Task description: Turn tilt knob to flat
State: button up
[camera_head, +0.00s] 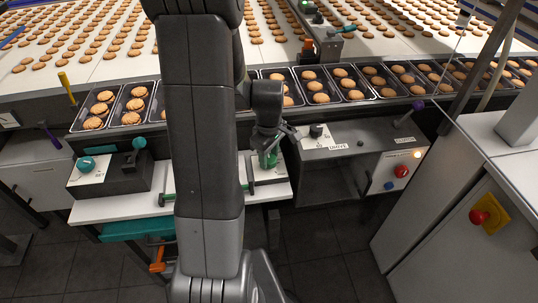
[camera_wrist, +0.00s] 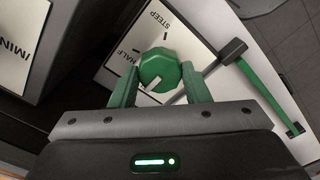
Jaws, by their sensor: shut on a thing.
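The green tilt knob (camera_wrist: 160,66) sits on a white label plate (camera_wrist: 131,42) in the wrist view. STEEP and HALF are readable on the plate; any further label is hidden behind my gripper. The knob's white pointer mark (camera_wrist: 153,84) points toward the lower left of the picture, past HALF, toward my gripper. My gripper (camera_wrist: 160,86) has its green fingers on either side of the knob and is shut on it. In the head view my gripper (camera_head: 268,156) is down at the white plate, right of my arm, and the knob is mostly hidden there.
In the head view, a black knob (camera_head: 316,130) stands on the grey box to the right, and a teal knob (camera_head: 86,164) on the left. Trays of biscuits (camera_head: 131,104) line the conveyor behind.

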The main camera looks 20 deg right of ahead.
aim_at(269, 158)
jog(key=o, duration=1)
jog(key=shift+c, duration=0.2)
jog(key=shift+r, duration=0.1)
notch_tip(269, 158, up, 14)
jog(key=shift+p, duration=0.3)
jog(key=shift+f, duration=0.25)
notch_tip(269, 158, down, 14)
jog(key=shift+r+b, duration=0.15)
jog(key=shift+b, duration=0.15)
jog(key=shift+r, duration=0.1)
